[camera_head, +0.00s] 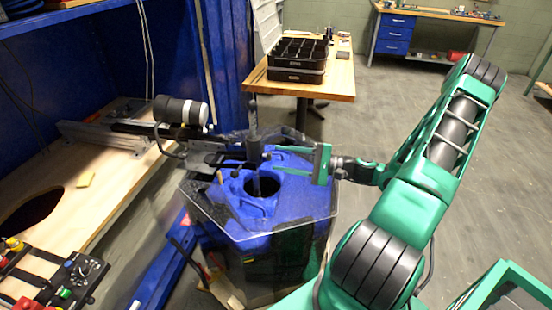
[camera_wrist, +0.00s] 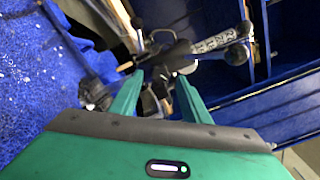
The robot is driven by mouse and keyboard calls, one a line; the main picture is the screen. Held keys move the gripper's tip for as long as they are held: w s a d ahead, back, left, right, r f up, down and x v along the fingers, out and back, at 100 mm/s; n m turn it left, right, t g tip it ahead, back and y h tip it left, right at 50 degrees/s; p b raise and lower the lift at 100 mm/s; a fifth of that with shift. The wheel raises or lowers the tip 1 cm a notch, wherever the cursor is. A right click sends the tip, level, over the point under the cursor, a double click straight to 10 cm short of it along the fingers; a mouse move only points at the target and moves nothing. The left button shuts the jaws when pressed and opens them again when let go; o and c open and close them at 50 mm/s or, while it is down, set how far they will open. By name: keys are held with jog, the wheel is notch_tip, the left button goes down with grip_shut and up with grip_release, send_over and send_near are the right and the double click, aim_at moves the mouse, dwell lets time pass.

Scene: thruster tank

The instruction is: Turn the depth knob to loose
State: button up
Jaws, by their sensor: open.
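My gripper (camera_head: 282,160) reaches in from the right, with its green fingers pointing left at the dark clamp assembly (camera_head: 256,143) over the blue tank (camera_head: 292,215). In the wrist view my gripper (camera_wrist: 161,82) is open, its two fingers spread on either side of small dark and light parts of that assembly. I cannot make out whether anything touches the fingers. I cannot single out the depth knob or read its setting; a small dark part (camera_wrist: 160,88) shows between the fingers. A black-and-white cylinder (camera_head: 181,111) lies at the left end of the assembly.
A clear-walled enclosure surrounds the blue tank. A wooden bench (camera_head: 112,185) and a control box (camera_head: 80,278) with knobs stand at the left. A table (camera_head: 340,78) with a black crate (camera_head: 297,72) is behind. The grey floor (camera_head: 480,120) at right is mostly free.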

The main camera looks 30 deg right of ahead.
jog(key=v, duration=0.8)
jog(key=shift+s+d, duration=0.1)
jog(key=shift+s, duration=0.15)
